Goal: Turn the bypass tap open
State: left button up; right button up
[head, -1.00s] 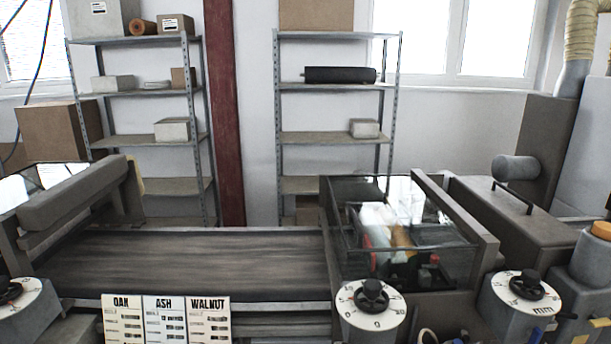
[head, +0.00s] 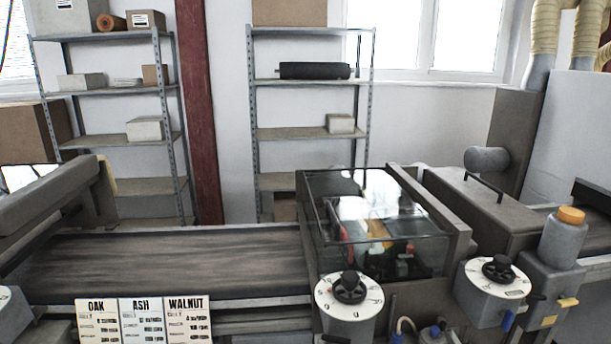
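I cannot tell for sure which part is the bypass tap. At the lower right, a small blue handle (head: 508,320) hangs below a dial box, and a yellow lever (head: 567,302) sticks out of a grey block under an orange-capped cylinder (head: 563,240). Another small fitting with blue on it (head: 435,332) sits at the bottom edge beside a pale curved hose (head: 404,326), partly cut off by the frame. Neither of my grippers shows in the head view.
A dark conveyor belt (head: 165,265) runs to a glass-covered box (head: 375,215). Two white dials with black knobs, a middle one (head: 349,290) and a right one (head: 498,272), stand in front. OAK, ASH and WALNUT cards (head: 141,318) hang at front left. Shelves (head: 310,132) stand behind.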

aim_at(563, 302)
jog(key=z, duration=1.7)
